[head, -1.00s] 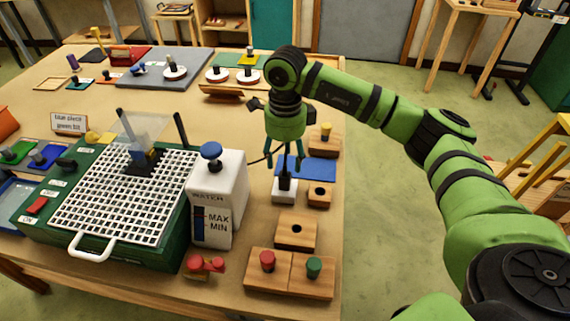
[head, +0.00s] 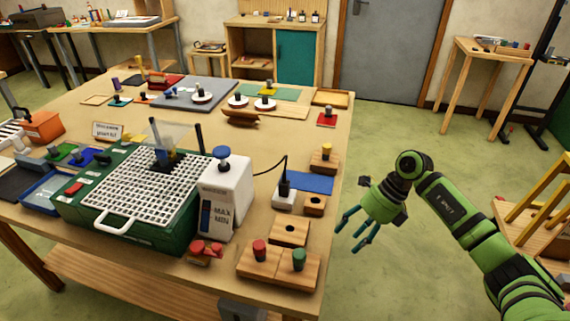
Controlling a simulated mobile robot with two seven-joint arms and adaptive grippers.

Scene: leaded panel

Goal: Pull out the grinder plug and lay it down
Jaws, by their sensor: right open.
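The black grinder plug (head: 284,188) stands upright in the white socket block (head: 284,201) near the table's right edge. Its black cord rises from the top and runs left behind the white water tank (head: 225,200). The green grinder (head: 125,222) with its white grid top is left of the tank. A blue mat (head: 315,182) lies flat and bare just right of the plug. My right gripper (head: 349,240) is open and empty, out past the table's right edge, clear of the plug. My left gripper is not in view.
Wooden blocks stand close around the socket: one with a yellow knob (head: 323,160), one with a hole (head: 314,205), another in front (head: 290,233). A wooden base with red and green knobs (head: 279,264) is at the front corner. Floor is open right of the table.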

